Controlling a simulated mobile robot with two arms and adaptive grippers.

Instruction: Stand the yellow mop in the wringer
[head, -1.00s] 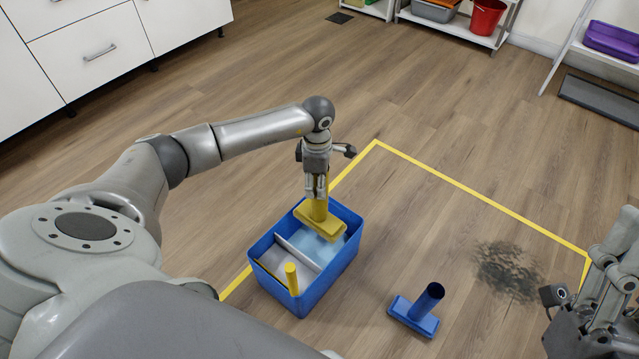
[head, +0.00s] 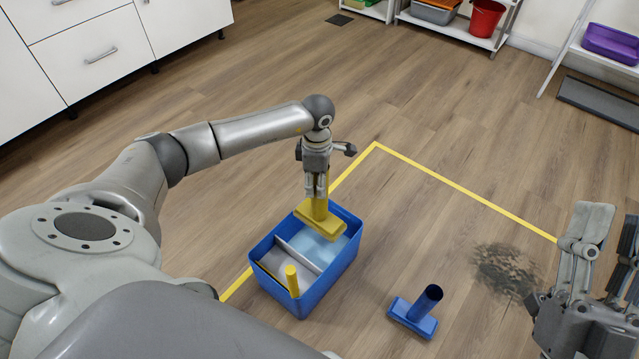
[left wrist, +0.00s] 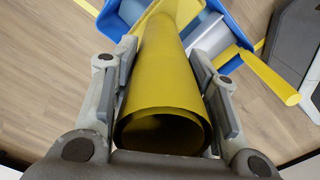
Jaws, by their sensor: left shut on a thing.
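My left gripper (head: 316,194) is shut on the upright handle of the yellow mop (head: 320,222). In the left wrist view the hollow handle (left wrist: 165,85) lies between both fingers. The mop's flat yellow head is over the blue bucket (head: 325,292), above the pale blue water side at its back. I cannot tell whether it touches the water. The wringer (head: 288,262) appears to be the pale grey part in the front of the bucket, beside a white divider. A short yellow handle (head: 292,280) stands there. My right gripper (head: 603,255) is open and empty at the right edge.
A blue mop-like piece (head: 415,315) with a dark hollow handle stands on the floor right of the bucket. A dark stain (head: 505,268) lies farther right. Yellow tape (head: 455,185) edges the area.

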